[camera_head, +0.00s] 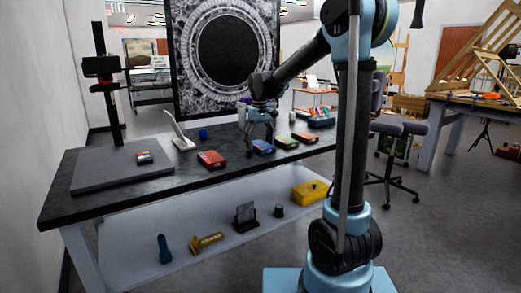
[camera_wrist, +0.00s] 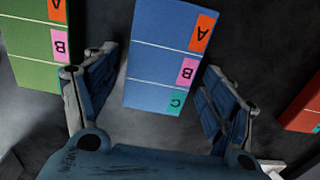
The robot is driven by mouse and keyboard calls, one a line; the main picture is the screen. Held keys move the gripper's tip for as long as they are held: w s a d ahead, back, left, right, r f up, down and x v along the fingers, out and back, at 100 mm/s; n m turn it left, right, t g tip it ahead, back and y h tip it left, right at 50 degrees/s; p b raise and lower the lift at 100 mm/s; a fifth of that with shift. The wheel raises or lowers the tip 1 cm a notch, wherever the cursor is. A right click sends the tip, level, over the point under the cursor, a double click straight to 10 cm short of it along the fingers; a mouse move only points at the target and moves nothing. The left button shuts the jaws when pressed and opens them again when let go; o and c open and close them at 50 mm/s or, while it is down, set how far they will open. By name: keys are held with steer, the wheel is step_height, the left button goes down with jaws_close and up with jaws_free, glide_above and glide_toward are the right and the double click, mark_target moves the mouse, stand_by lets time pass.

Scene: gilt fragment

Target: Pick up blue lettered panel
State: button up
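The blue lettered panel (camera_wrist: 160,55) lies on the dark table top (camera_head: 130,192). In the wrist view it carries orange, pink and teal tabs lettered A, B and C. The blue panel also shows in the head view (camera_head: 262,147), below my gripper. My gripper (camera_wrist: 145,95) is open, with one finger on each side of the panel's near end. The fingers look apart from the panel; the exact height above it cannot be told. In the head view my gripper (camera_head: 260,128) hangs over the table at the blue panel.
A green lettered panel (camera_wrist: 35,50) lies close on the left in the wrist view, and a red panel (camera_wrist: 304,108) on the right. In the head view, a white stand (camera_head: 180,132), a blue cube (camera_head: 203,134) and a grey board (camera_head: 115,170) are to the left.

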steer(key=c, duration=0.8)
steer(key=shift+o, duration=0.3)
steer(key=shift+r, duration=0.15)
